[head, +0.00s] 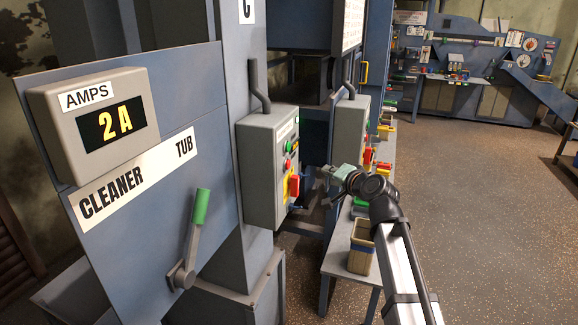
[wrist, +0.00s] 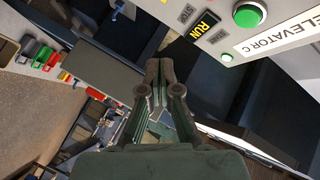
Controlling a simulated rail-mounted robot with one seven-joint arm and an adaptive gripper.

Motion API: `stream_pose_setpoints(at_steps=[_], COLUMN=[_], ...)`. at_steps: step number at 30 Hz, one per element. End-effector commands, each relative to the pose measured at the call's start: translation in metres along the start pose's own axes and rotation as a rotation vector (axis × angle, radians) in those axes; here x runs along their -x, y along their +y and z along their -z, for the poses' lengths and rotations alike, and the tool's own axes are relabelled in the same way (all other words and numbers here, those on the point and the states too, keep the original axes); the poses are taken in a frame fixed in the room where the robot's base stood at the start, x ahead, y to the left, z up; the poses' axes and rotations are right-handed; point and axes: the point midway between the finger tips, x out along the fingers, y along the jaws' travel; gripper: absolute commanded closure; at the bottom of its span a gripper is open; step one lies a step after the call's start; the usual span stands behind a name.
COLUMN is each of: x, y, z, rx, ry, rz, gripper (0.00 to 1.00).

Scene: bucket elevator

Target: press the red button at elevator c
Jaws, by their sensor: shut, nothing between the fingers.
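The elevator C control box (head: 268,170) is on a blue post under a "C" sign, left of my gripper in the head view. Its face carries a green button (head: 294,146), a small red button (head: 288,164) below it, and a red and yellow switch (head: 293,185). The wrist view shows its "ELEVATOR C" label (wrist: 272,38), green button (wrist: 249,14), RUN plate (wrist: 204,27) and STOP lettering at the upper right.
A second grey control box (head: 348,135) stands behind my gripper. A bench (head: 340,262) with a tan bin (head: 361,248) stands below my arm. An amps display (head: 105,125) and a green-handled lever (head: 197,225) are at left. The floor on the right is open.

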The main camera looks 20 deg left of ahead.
Motion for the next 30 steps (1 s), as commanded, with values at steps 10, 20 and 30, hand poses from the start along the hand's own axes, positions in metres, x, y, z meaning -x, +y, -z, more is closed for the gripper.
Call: stream_pose_setpoints(at_steps=[10, 20, 30], x=[-0.006, -0.032, -0.057], y=[-0.005, -0.026, -0.041], z=[-0.004, -0.022, -0.041], rx=[0.001, 0.001, 0.002], ry=[-0.003, -0.003, -0.002], rz=[-0.001, -0.002, -0.002], gripper=[1.00, 1.00, 1.00])
